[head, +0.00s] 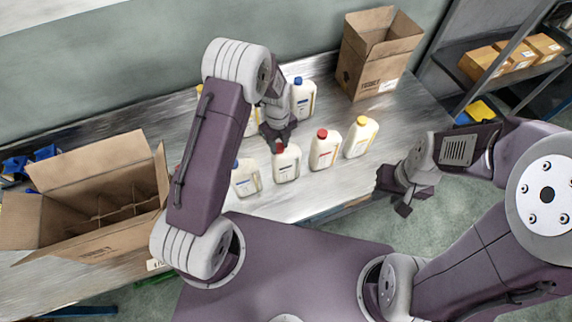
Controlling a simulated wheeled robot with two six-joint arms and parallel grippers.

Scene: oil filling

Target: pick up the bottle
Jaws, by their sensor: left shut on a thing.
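A white bottle (286,165) with a dark red cap stands in the front row on the metal table. My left gripper (280,145) is above it, pointing down, shut on its cap. The bottle looks upright; I cannot tell whether its base is clear of the table. My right gripper (402,206) is off the front edge of the table, empty, and its finger opening is not clear.
A red-capped bottle (324,150) and a yellow-capped bottle (360,137) stand to the right, a blue-capped bottle (245,178) to the left. An open divided carton (95,240) sits left; another carton (376,55) stands at the back. The table (310,198) is clear in front.

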